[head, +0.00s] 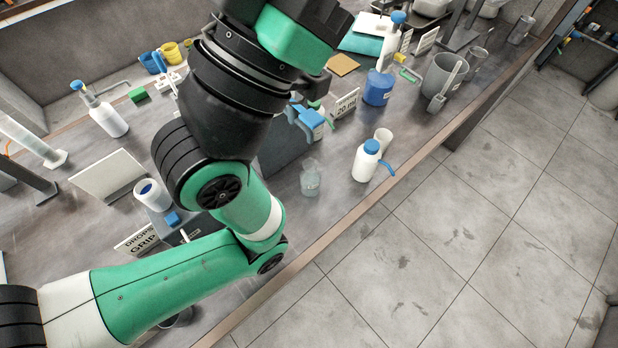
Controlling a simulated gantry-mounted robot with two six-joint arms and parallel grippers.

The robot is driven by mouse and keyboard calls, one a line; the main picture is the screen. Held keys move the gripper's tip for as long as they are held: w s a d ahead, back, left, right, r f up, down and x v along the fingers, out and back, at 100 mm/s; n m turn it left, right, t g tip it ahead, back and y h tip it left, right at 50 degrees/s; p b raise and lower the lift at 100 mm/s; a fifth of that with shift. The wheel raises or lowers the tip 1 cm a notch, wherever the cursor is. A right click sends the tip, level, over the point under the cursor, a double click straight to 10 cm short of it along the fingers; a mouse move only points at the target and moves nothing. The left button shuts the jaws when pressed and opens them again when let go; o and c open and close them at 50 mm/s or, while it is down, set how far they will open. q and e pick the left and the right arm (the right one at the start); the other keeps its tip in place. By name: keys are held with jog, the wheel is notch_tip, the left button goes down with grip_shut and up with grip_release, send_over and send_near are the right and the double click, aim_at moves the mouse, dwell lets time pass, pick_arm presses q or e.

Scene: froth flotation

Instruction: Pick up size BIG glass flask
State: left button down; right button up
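A small clear glass vessel (310,182) stands upright on the bench, near its front edge, in the head view. It is see-through and faint, so I cannot tell whether it is the big flask. No other glass flask can be made out clearly. My green and black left arm comes in from the lower left, bends near the bench edge and runs up to the top of the picture. It hides much of the middle of the bench. I cannot see the fingers of my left gripper. My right gripper is not in view.
A white wash bottle (366,162) with a blue cap and a white cup (383,139) stand right of the glass. A blue tub (378,88) and grey beaker (441,76) are farther back. Another wash bottle (107,119) stands left. The tiled floor (480,220) lies beyond the bench edge.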

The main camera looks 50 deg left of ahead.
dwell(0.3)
pick_arm(q)
jog(key=shift+c, duration=1.7)
grip_release()
